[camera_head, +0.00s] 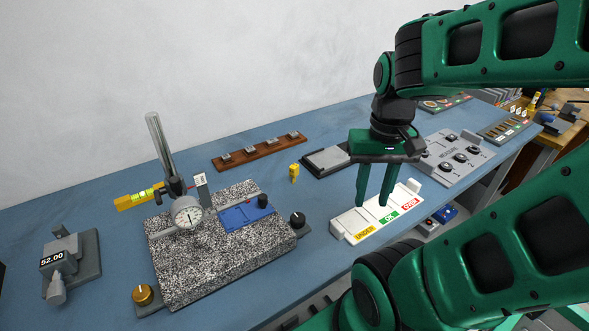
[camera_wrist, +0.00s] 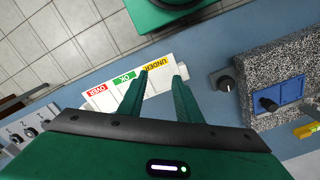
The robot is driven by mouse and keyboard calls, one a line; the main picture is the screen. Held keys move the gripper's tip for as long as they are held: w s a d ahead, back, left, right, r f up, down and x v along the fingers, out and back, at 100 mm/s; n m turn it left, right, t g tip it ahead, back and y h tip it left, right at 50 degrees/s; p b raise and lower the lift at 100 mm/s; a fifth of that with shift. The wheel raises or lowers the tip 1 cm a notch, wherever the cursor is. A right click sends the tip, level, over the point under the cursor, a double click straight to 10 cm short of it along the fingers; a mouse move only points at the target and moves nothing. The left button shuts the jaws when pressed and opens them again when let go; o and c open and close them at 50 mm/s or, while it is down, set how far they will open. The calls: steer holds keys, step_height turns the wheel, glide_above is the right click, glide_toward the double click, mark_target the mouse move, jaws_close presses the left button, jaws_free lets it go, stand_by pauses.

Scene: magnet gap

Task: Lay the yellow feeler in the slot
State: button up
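A small yellow piece with dark marks (camera_head: 294,172) stands on the blue bench, behind and right of the granite plate; it may be the yellow feeler, but it is too small to be sure. My gripper (camera_head: 374,202) points down over the white sorting tray (camera_head: 346,221), which is labelled UNDER, OK and OVER. In the wrist view my gripper (camera_wrist: 162,75) has its fingers apart with nothing between them. The tips are near the tray's (camera_wrist: 113,98) UNDER end. I cannot make out which opening is the slot.
A speckled granite plate (camera_head: 180,285) carries a dial gauge (camera_head: 187,215) on a post and a blue block (camera_head: 236,217). A yellow level (camera_head: 138,197) sticks out behind it. A wooden rack (camera_head: 258,155) stands at the back; a grey knob box (camera_head: 455,158) is at right.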

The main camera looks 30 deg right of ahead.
steer(key=shift+o, duration=0.9)
steer(key=shift+s+a, duration=0.1)
steer(key=m+y, duration=0.1)
steer(key=m, duration=0.6)
glide_toward(294, 165)
steer(key=f, duration=0.7)
steer(key=a+f, duration=0.1)
steer(key=f, duration=0.2)
steer(key=shift+s+a+f, duration=0.1)
steer(key=shift+s+f, duration=0.05)
steer(key=shift+s, duration=0.05)
jaws_close()
